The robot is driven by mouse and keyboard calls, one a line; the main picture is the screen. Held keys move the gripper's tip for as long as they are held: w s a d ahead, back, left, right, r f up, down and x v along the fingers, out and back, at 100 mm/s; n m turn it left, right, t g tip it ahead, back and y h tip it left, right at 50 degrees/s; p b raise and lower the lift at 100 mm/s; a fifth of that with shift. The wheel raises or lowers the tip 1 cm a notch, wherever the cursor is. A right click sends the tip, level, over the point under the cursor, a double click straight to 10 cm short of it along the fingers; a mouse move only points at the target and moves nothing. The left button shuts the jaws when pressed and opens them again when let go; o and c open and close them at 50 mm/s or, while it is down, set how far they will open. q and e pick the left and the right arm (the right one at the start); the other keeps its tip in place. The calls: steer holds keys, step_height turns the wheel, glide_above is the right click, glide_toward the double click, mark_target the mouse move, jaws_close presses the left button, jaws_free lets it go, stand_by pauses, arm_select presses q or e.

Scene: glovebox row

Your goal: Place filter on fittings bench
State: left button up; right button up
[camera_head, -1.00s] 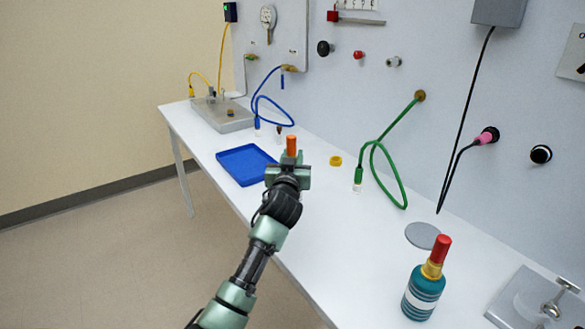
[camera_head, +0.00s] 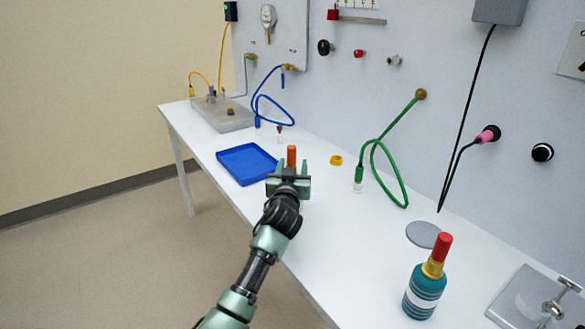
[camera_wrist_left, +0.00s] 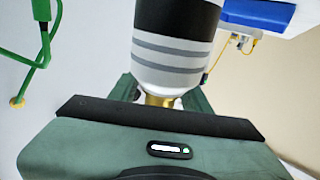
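The filter is a banded cylinder (camera_wrist_left: 178,45) with black, white and grey stripes and a brass neck in the left wrist view. In the head view only its orange top (camera_head: 291,155) shows; the gripper hides the body. My left gripper (camera_head: 290,172) is around the neck, and its fingers (camera_wrist_left: 161,98) look closed on it in the left wrist view. I cannot tell whether the filter's base touches the bench. The white bench (camera_head: 340,245) runs along the wall below the gripper. My right gripper is not in view.
A blue tray (camera_head: 245,165) lies just left of the gripper. A teal bottle with a red top (camera_head: 425,285) and a grey disc (camera_head: 423,234) stand nearer. Bench between them is clear.

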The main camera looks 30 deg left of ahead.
arm_select(q)
steer(key=shift+r, duration=0.25)
steer(key=v, duration=1.2)
steer(key=shift+b, duration=0.3)
